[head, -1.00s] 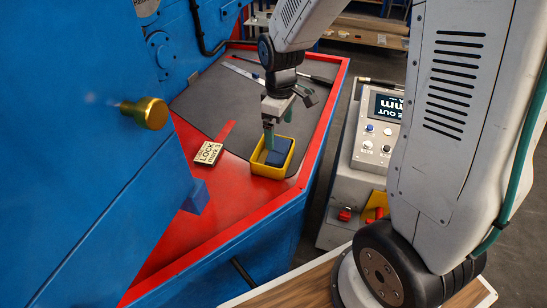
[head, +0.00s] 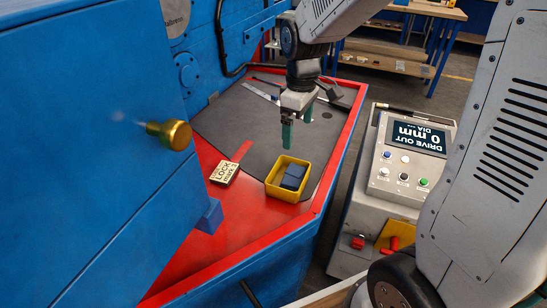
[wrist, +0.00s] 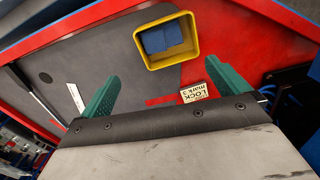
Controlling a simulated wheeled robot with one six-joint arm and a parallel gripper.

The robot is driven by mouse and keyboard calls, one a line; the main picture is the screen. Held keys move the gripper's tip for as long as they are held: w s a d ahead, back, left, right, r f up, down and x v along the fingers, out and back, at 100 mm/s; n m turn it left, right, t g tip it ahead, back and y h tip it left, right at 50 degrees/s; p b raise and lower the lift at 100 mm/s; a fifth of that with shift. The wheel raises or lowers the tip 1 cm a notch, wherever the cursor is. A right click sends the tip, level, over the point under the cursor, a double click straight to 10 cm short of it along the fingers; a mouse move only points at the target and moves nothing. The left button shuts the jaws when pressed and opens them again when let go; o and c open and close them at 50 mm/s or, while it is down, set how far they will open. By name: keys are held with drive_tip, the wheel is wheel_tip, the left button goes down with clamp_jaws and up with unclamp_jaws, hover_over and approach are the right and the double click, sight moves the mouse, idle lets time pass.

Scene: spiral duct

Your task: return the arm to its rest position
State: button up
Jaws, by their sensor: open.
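My gripper (head: 297,132) hangs from my arm above the dark mat on the red-edged bench, with its green fingers apart and nothing between them. In the wrist view my gripper (wrist: 163,92) also shows open and empty. A yellow bin (head: 272,190) stands below the fingers and a little nearer the camera, apart from them. Blue blocks (head: 292,177) lie in the bin. The wrist view shows the yellow bin (wrist: 192,53) and the blue blocks (wrist: 160,38) beyond the fingertips.
A sign reading LOCK (head: 224,172) lies left of the bin. A blue machine with a brass knob (head: 175,134) fills the left. A control console (head: 405,160) reading "DRIVE OUT 0 mm" stands right of the bench. A ruler (head: 258,91) lies at the mat's back.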

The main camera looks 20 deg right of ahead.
drive_tip(key=s+r+m, duration=0.4)
drive_tip(key=s, duration=0.7)
drive_tip(key=s+r+m+t, duration=0.1)
drive_tip(key=s+r+m, duration=0.3)
drive_tip(key=s, duration=0.8)
drive_tip(key=shift+s+r, duration=0.3)
drive_tip(key=shift+r, duration=0.3)
